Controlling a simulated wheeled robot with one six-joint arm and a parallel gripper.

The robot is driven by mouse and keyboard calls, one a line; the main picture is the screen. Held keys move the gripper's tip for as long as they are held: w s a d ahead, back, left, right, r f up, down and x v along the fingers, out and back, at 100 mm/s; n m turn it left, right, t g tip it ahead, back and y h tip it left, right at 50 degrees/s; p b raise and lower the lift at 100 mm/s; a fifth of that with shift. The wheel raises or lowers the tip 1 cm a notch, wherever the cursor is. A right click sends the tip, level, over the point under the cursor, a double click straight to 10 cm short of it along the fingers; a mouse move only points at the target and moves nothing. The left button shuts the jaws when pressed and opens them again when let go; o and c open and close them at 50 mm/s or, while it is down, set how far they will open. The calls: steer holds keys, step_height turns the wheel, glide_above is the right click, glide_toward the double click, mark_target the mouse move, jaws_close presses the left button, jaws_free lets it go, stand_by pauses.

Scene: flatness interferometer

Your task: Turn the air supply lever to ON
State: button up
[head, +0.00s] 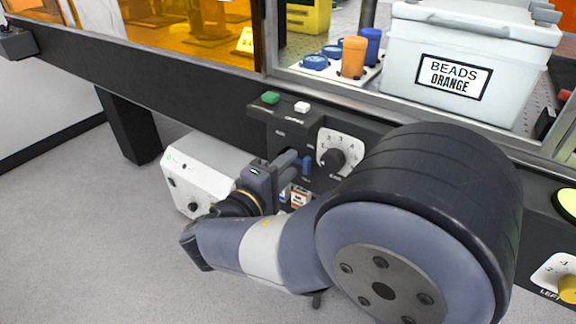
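A black control panel (262,122) is mounted on the front edge of the bench. A small blue lever-like part (306,166) shows on it, left of the dial; I take it for the air supply lever, but its label is too small to read and its setting cannot be told. My gripper (293,164) is at the panel, with its grey fingertips right beside the blue part. My gripper and wrist hide part of the panel there. Whether the fingers touch the blue part, and how far apart they are, I cannot tell.
The panel also has a green button (270,97), a white button (302,107) and a black dial knob (332,159). A white box (200,172) stands below, behind my wrist. A bin marked BEADS ORANGE (465,65) sits on the bench. A yellow knob (568,289) is at far right.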

steer(key=p+v, duration=0.1)
steer(key=v, duration=0.9)
steer(key=b+x, duration=0.1)
steer(key=x, duration=0.9)
steer(key=shift+w+d, duration=0.2)
steer(key=shift+w, duration=0.05)
